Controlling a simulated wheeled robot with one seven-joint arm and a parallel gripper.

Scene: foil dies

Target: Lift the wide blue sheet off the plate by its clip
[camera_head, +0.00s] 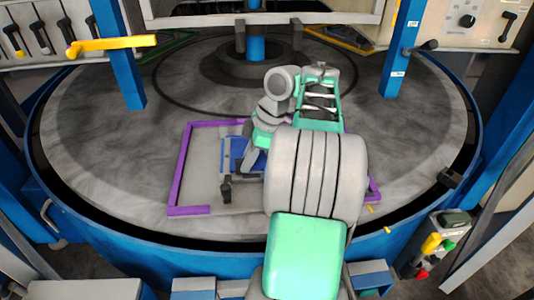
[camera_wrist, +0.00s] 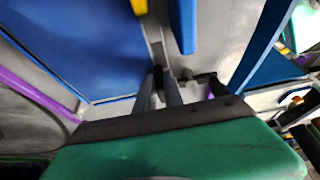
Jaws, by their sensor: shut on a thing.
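The wide blue sheet (camera_wrist: 80,45) fills the left of the wrist view, with a thin pale edge. In the head view a small part of the blue sheet (camera_head: 238,150) shows left of my arm, inside the purple frame. My gripper (camera_wrist: 164,80) is shut beside the sheet's edge, on a small dark clip (camera_wrist: 158,77) between its fingers. The clip is mostly hidden by the fingers. In the head view my arm hides the fingertips. I cannot tell whether the sheet touches the plate (camera_head: 203,170).
A purple frame (camera_head: 180,165) borders the plate on the round grey table (camera_head: 100,150). A dark fitting (camera_head: 226,188) stands at the plate's front left. Blue posts (camera_head: 120,60) rise at the left and right. A yellow lever (camera_head: 115,43) juts in at upper left.

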